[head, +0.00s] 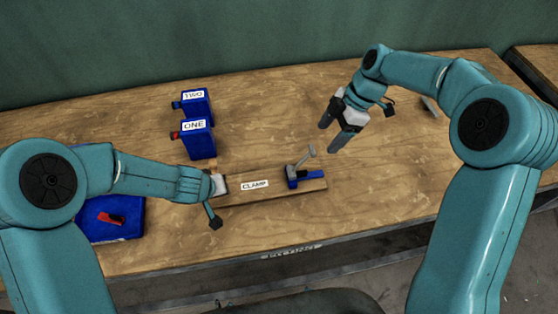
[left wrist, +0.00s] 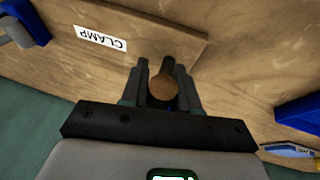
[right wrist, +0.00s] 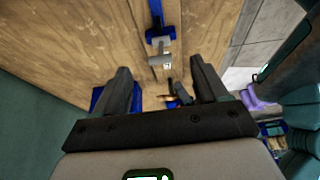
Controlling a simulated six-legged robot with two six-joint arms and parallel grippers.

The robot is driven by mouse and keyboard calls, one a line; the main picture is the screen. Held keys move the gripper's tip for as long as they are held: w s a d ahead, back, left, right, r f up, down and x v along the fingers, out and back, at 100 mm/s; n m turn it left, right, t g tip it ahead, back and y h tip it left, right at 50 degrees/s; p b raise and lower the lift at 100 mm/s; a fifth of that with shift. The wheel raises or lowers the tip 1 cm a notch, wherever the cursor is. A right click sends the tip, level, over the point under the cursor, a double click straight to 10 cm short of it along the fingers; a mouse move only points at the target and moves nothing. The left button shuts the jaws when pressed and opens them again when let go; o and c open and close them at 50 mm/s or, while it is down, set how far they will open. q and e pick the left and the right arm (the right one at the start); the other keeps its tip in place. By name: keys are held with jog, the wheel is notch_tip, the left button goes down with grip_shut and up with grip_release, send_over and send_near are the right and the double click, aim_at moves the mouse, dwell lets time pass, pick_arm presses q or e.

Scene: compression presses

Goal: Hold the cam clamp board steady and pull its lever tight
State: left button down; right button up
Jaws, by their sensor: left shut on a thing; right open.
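The wooden cam clamp board (head: 275,191), labelled CLAMP, lies on the bench in the middle of the head view. On its right end sits a blue clamp base (head: 306,179) with a grey lever (head: 301,161) standing up at a tilt. My left gripper (head: 216,184) is at the board's left end, partly hidden by its own arm. In the left wrist view its fingers are shut around a round wooden peg (left wrist: 163,88) at the board's end. My right gripper (head: 334,130) is open and empty, above and behind the lever, apart from it. The lever shows in the right wrist view (right wrist: 160,52).
A blue unit with a red part (head: 111,220) is at the left front, partly behind my left arm. The bench (head: 400,190) is clear right of the board.

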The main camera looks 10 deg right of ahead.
pick_arm(q)
jog(key=c, duration=0.8)
grip_release()
pick_arm(e)
jog(key=v, duration=0.2)
jog(key=shift+d+r, duration=0.1)
jog(key=shift+r, duration=0.2)
